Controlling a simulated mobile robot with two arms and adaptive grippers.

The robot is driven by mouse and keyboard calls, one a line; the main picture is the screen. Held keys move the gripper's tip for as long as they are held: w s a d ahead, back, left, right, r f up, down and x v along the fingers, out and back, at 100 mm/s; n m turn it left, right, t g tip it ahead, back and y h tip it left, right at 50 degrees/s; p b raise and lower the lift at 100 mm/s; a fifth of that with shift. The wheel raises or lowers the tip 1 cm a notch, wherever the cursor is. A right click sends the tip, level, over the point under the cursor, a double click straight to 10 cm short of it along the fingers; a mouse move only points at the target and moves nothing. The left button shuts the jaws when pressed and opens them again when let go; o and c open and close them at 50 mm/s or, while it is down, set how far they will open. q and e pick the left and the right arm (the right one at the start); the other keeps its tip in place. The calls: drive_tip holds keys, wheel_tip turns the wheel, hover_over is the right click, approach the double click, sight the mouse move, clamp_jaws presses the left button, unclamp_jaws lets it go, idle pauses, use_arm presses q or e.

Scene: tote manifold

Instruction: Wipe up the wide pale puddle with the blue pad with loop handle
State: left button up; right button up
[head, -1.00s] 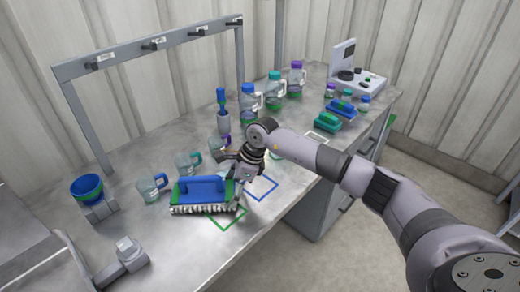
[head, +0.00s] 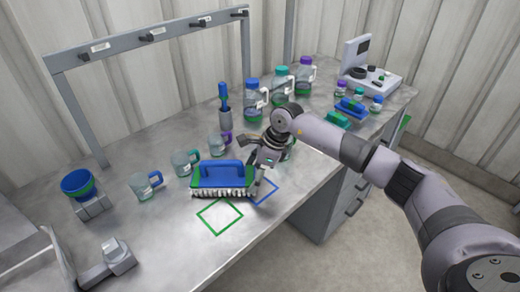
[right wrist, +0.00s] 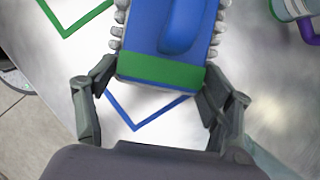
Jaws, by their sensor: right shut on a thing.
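The blue pad with loop handle (head: 222,176) has green ends and a pale fringe along its lower edge. My right gripper (head: 262,172) is shut on its right end. In the right wrist view the fingers of my right gripper (right wrist: 158,82) lie on both sides of the pad's green band (right wrist: 160,69). The pad is low over the table or touching it; I cannot tell which. It hides part of the blue square outline (head: 265,190). The wide pale puddle cannot be told apart from the shiny grey tabletop. My left gripper is not in view.
Mugs (head: 145,185) stand left of and behind the pad. A brush in a holder (head: 225,112) and several jugs (head: 256,100) stand farther back. A green square outline (head: 220,216) lies in front on clear table. The table's front edge (head: 290,212) is close by.

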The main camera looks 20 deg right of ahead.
drive_tip(key=shift+w+d+f, duration=0.1)
drive_tip(key=shift+d, duration=0.3)
drive_tip(key=r, duration=0.1)
drive_tip(key=d+r, duration=0.1)
drive_tip(key=shift+w+r+p, duration=0.3)
drive_tip(key=shift+p, duration=0.1)
drive_tip(key=r, duration=0.1)
drive_tip(key=a+r+p, duration=0.1)
drive_tip(key=shift+s+r, duration=0.25)
drive_tip(key=shift+r, duration=0.4)
drive_tip(key=shift+w+d+r+p, duration=0.1)
drive_tip(key=shift+d+r+p, duration=0.1)
drive_tip(key=shift+r+p, duration=0.7)
drive_tip(key=shift+a+r, duration=0.15)
drive_tip(key=shift+r, duration=0.35)
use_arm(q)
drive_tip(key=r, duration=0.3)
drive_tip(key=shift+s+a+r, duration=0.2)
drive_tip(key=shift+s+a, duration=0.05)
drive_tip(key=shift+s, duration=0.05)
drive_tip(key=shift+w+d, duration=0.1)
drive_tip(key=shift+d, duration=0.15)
use_arm(e)
drive_tip(key=shift+f, duration=0.1)
